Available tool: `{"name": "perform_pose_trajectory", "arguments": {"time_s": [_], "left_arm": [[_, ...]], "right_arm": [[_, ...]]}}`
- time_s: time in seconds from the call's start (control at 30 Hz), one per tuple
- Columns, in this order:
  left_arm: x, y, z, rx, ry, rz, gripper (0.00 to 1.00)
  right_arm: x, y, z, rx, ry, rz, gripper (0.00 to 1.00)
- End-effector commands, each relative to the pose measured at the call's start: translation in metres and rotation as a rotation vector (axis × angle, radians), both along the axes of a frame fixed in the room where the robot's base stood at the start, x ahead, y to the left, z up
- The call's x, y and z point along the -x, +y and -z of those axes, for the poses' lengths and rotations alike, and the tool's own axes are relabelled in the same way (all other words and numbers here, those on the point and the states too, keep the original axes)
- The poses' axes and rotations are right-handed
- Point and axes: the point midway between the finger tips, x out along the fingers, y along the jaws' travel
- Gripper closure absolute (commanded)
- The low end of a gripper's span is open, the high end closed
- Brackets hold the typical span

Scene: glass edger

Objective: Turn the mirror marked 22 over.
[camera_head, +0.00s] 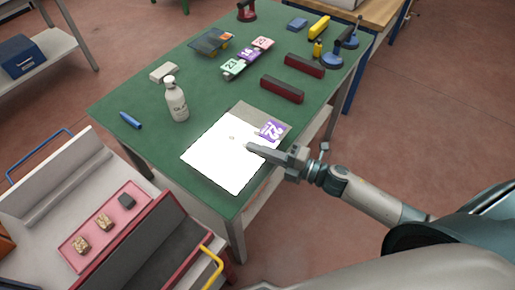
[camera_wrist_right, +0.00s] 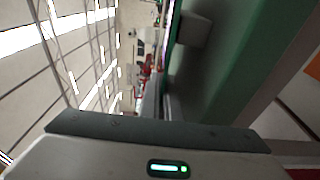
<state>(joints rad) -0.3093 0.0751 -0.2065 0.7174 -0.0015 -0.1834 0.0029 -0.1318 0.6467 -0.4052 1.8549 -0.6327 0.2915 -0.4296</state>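The mirror (camera_head: 222,158) is a bright white square panel lying on the green worktable near its front edge. A purple tag (camera_head: 270,130), which seems to read 22, shows at its upper right corner, beside a grey patch (camera_head: 262,113). My right gripper (camera_head: 252,148) reaches in from the right, and its finger overlaps the mirror's right edge in the head view. Whether it grips the edge or has a finger beneath is hidden. The right wrist view shows a gripper part close up, but no mirror that I can make out. My left gripper is not in view.
Dark red bars (camera_head: 282,90), numbered tags (camera_head: 247,55) and suction cups lie farther back. A cart with a pink tray (camera_head: 72,242) is at front left.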

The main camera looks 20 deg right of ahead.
Motion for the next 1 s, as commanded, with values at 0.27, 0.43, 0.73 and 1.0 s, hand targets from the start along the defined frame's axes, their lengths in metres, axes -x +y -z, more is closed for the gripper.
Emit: {"name": "perform_pose_trajectory", "arguments": {"time_s": [0.27,0.43,0.73,1.0], "left_arm": [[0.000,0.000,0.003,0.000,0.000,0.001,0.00],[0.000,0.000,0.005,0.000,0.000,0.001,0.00],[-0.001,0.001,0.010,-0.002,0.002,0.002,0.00],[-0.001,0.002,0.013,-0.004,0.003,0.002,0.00]], "right_arm": [[0.000,0.000,0.002,-0.002,-0.002,-0.001,1.00],[0.000,0.000,0.005,-0.002,-0.002,-0.001,1.00],[0.000,0.000,0.011,-0.002,-0.002,0.000,1.00],[0.000,0.000,0.014,-0.001,-0.001,0.000,0.75]]}}
